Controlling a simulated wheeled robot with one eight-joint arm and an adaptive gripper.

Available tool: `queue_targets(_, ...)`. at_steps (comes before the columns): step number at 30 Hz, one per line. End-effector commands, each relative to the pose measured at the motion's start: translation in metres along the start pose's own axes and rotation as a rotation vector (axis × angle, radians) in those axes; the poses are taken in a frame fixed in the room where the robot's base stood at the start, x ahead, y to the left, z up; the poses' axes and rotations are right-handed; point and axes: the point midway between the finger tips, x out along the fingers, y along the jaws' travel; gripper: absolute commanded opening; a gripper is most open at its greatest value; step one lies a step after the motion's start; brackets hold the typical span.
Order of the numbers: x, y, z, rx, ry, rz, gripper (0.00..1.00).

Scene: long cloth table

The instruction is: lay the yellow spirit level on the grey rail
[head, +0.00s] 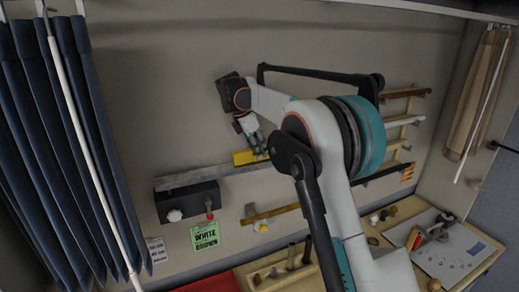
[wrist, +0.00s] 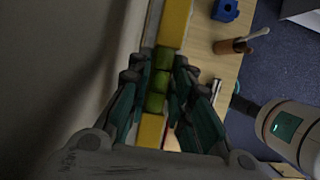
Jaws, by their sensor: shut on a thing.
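The yellow spirit level (head: 243,158) is at the wall in the head view, mostly covered by my gripper (head: 257,146). In the wrist view the level (wrist: 175,22) runs from top to bottom, with green parts at its middle between the fingers. My gripper (wrist: 158,88) is shut on that middle part. The grey rail (head: 205,174) runs along the wall, sloping up to the right in the head view. The level appears at or just above the rail's right part. I cannot tell whether they touch.
A black box (head: 188,201) with a white knob is below the rail's left end. A green note (head: 205,235) hangs beneath. Wooden rails (head: 270,212) with pegs are lower on the wall. A blue block (wrist: 225,10) and a brown cup (wrist: 230,46) show in the wrist view.

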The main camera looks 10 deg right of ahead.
Motion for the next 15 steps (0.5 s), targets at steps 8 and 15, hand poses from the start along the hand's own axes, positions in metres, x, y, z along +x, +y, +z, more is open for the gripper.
queue_targets(8, -0.0002, -0.0001, 0.0001, 0.000, 0.000, 0.000, 0.43)
queue_targets(15, -0.0016, 0.0001, -0.0001, 0.000, 0.000, 0.000, 0.43)
